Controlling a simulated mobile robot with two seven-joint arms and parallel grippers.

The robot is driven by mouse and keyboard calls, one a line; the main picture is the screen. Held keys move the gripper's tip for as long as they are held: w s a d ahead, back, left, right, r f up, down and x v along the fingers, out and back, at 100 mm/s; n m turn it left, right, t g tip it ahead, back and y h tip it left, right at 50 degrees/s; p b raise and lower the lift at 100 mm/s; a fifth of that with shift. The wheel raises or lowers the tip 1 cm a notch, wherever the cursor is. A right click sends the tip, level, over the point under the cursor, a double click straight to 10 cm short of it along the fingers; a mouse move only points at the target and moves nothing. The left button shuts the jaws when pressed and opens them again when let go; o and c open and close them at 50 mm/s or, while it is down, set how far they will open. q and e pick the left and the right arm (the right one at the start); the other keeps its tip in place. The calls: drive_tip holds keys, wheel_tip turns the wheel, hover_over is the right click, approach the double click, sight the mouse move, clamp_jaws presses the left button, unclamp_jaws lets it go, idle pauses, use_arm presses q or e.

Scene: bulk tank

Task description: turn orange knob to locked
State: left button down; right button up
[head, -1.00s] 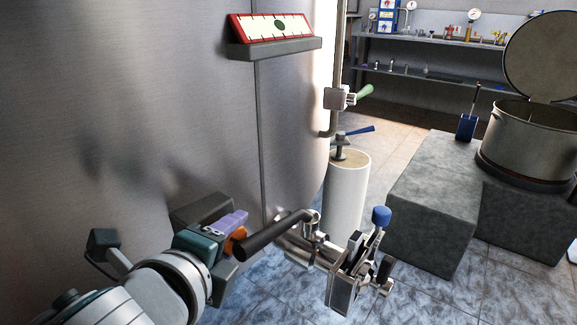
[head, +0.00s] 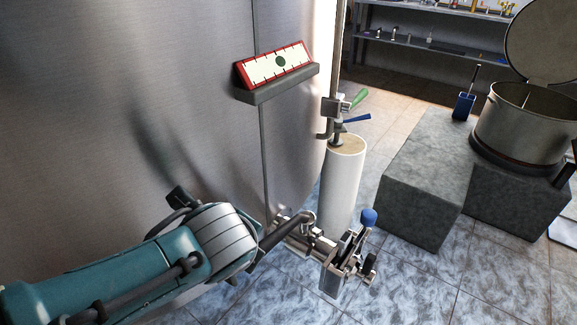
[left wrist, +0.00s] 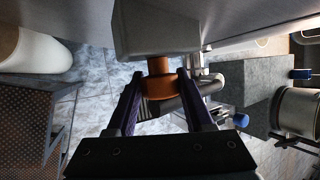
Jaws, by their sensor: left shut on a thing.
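The orange knob (left wrist: 159,84) shows in the left wrist view, on a short orange stem below a grey block (left wrist: 155,28) at the tank wall. My left gripper (left wrist: 159,90) is shut on the knob, one purple finger on each side of it. In the head view my left arm reaches in from the lower left and hides the knob and the fingers. Any locked marking is not visible. My right gripper is in neither view.
A metal outlet valve (head: 322,247) with a blue-tipped lever (head: 369,217) sticks out just right of my left arm. A white cylinder (head: 343,180) stands behind it. A grey block (head: 425,195) and a steel pot (head: 520,125) stand at right. Tiled floor lies open between.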

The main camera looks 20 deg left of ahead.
use_arm(q)
drive_tip(key=shift+f, duration=0.1)
idle(0.3)
drive_tip(key=shift+c, duration=1.4)
unclamp_jaws()
drive_tip(key=p+v, duration=0.6)
drive_tip(key=v, duration=0.4)
drive_tip(key=shift+p, duration=0.3)
